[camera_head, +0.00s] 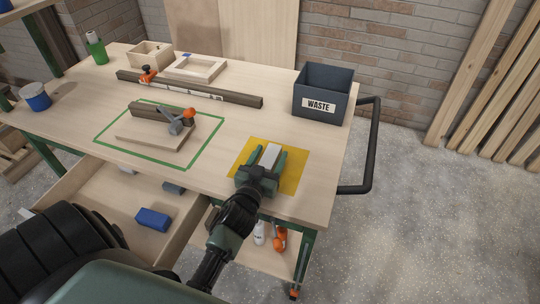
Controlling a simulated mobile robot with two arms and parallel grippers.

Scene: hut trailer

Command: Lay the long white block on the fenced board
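The long white block (270,155) lies on the yellow mat (298,172) near the right end of the bench. My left gripper (265,160) is over the mat with its fingers apart, one on each side of the block. A gap shows at the left finger; I cannot tell whether the right finger touches the block. The gripper's body hides the near end of the block. The fenced board (148,134) lies inside a green outline to the left, with a dark fence (148,112) at its back and an orange-tipped toggle clamp at its right. My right gripper is out of view.
A dark waste bin (321,95) stands at the back right. A long dark rail (215,95) with an orange clamp lies behind the board. An open drawer (115,190) holds a blue block (153,219). Bench surface between board and mat is clear.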

